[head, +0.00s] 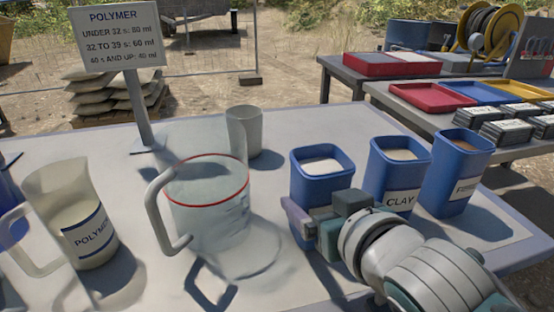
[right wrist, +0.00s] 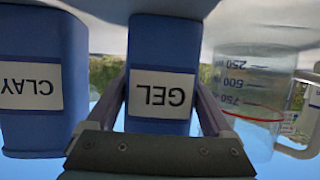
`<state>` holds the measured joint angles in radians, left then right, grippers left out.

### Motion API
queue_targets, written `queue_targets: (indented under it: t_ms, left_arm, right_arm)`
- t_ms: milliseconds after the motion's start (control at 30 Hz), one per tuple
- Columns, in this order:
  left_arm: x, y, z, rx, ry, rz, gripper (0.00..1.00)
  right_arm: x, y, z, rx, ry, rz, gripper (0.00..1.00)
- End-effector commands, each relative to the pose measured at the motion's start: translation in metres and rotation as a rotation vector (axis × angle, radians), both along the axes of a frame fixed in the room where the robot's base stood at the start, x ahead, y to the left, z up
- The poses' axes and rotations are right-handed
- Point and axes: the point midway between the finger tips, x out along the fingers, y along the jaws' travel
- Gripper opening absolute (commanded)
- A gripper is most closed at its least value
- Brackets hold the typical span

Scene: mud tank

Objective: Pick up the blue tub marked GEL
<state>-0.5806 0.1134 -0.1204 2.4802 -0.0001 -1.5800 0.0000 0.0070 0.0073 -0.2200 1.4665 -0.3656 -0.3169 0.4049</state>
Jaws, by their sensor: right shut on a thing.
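The blue tub marked GEL (head: 318,184) stands upright on the right half of the pale table, with whitish contents. Its label (right wrist: 160,95) shows upside down in the right wrist view. My right gripper (head: 312,226) is shut on the GEL tub, with one finger along each side in the right wrist view (right wrist: 160,112). The gripper hides the tub's lower front in the head view, so I cannot tell whether its base touches the table. My left gripper is not in view.
A blue CLAY tub (head: 397,175) stands close to the right, another blue tub (head: 455,175) beyond it. A clear mixing jug (head: 207,205) with a red line stands left. Also here are a grey cup (head: 244,130), a POLYMER jug (head: 75,215) and a sign (head: 117,35).

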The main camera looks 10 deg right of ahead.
Motion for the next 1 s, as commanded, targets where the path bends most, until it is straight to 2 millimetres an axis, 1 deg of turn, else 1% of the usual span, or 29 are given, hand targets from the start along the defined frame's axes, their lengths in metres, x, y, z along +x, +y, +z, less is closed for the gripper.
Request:
queue_targets:
  t_ms: [33,300,367,600,667,767,867,967,1000]
  left_arm:
    - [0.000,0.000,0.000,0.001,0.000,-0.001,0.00]
    - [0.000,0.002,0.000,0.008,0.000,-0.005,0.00]
    - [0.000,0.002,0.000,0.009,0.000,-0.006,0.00]
    - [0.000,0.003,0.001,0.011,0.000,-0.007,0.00]
    - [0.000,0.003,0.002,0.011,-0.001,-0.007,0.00]
    - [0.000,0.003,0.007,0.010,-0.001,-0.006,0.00]
    - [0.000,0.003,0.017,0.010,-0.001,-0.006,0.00]
    - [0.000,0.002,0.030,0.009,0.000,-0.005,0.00]
    - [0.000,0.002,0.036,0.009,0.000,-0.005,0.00]
  right_arm:
    - [0.000,0.000,0.000,0.000,0.000,0.000,0.36]
    - [0.000,0.000,0.000,0.000,0.000,0.000,0.06]
    - [0.001,0.000,0.001,0.001,-0.004,0.001,0.00]
    - [0.001,0.000,0.003,0.001,-0.004,0.001,0.00]
    - [0.001,0.000,0.005,0.000,-0.004,0.000,0.00]
    - [0.001,0.000,0.015,0.000,-0.006,0.000,0.00]
    - [0.001,0.000,0.033,0.000,-0.008,0.001,0.00]
    - [0.001,0.000,0.061,-0.001,-0.010,0.002,0.00]
    - [0.001,0.000,0.074,0.001,-0.010,0.002,0.00]
